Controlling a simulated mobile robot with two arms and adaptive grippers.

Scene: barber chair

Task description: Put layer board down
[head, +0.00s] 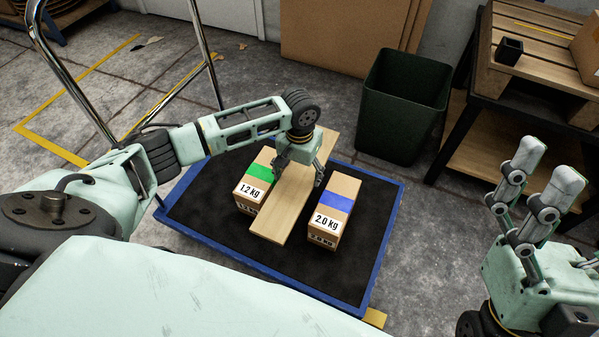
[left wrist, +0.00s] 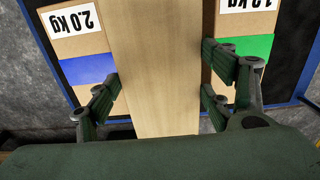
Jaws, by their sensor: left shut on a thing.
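The layer board (head: 286,205) is a long light-wood plank. In the head view it lies between two boxes over a blue-rimmed cart (head: 372,290) with a dark mat. My left gripper (head: 297,172) comes down over it and is shut across its width. The left wrist view shows the board (left wrist: 155,60) between the fingers, one pair on each long side. I cannot tell whether the board rests on anything or hangs just above. My right gripper (head: 548,180) is raised at the right, its fingers apart, holding nothing visible.
A 1.2 kg box with a green band (head: 252,190) is left of the board. A 2.0 kg box with a blue band (head: 334,212) is right of it. A dark bin (head: 400,105) and a wooden-topped table (head: 530,35) stand beyond. The cart has a metal handle (head: 205,40).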

